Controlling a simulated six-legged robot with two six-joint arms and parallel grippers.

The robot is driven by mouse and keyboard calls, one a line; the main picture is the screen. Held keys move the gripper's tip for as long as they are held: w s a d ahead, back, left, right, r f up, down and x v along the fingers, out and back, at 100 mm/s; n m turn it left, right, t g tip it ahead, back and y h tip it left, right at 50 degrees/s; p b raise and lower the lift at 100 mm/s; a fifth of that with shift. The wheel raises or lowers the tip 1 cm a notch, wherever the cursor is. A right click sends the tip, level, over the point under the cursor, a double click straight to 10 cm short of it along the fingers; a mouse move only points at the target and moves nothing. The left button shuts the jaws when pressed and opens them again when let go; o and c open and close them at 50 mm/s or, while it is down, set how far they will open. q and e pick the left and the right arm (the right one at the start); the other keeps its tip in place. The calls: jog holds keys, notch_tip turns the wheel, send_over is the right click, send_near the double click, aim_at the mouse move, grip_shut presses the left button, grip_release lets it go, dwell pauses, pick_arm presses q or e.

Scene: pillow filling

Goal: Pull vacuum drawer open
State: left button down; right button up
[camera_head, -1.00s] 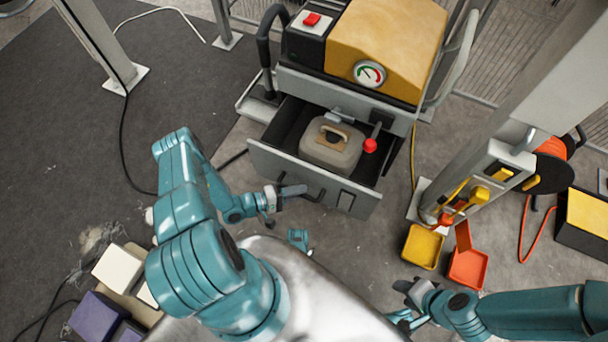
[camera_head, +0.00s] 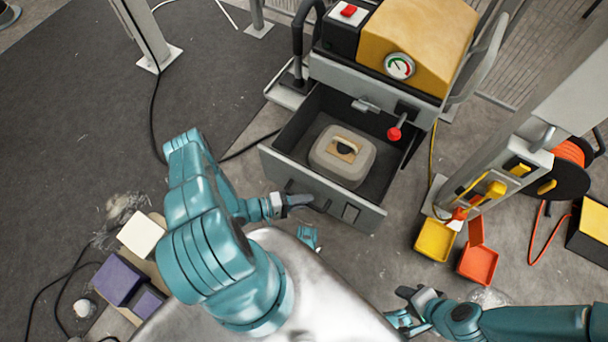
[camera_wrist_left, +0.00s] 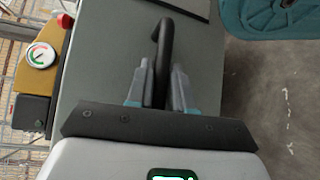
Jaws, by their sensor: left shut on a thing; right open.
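The vacuum drawer (camera_head: 350,212) stands pulled out from the machine with the yellow hood (camera_head: 420,40). A grey lidded box (camera_head: 342,157) with a tan handle sits inside it. My left gripper (camera_head: 298,200) is at the left part of the drawer front. In the left wrist view, my left gripper (camera_wrist_left: 160,88) is shut around the black drawer handle (camera_wrist_left: 163,45), one finger on each side. My right gripper (camera_head: 412,308) is open and empty, low and right of the drawer, apart from it.
A yellow tray (camera_head: 434,240) and an orange tray (camera_head: 478,264) lie on the floor right of the drawer. A grey post with yellow levers (camera_head: 490,192) stands beyond them. Purple and white blocks (camera_head: 118,280) are at lower left. A black cable runs across the floor.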

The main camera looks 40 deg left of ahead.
pick_arm(q)
jog(key=shift+a, duration=0.1)
dwell(0.3)
jog(key=c, duration=1.1)
grip_release()
jog(key=p+v, duration=0.1)
jog(key=v, duration=1.5)
jog(key=shift+a+p, duration=0.15)
jog(key=shift+p, duration=0.25)
jog(key=shift+r, duration=0.2)
